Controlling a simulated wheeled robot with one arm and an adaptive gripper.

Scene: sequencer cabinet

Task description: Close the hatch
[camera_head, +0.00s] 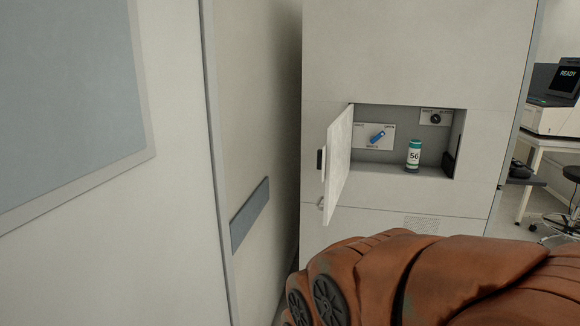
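The hatch (339,160) is a white door panel hinged on the left side of an opening in the tall white cabinet (420,55). An orange-brown, worn arm part of mine fills the lower right of the view. My gripper's fingers do not show.
A bottle marked 56 (413,156) with a teal cap stands in the recess. A blue switch knob (377,137) and a black dial (435,118) are on the back wall. A grey-white wall or door (170,200) is close on the left. A bench with equipment (553,120) stands at the right.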

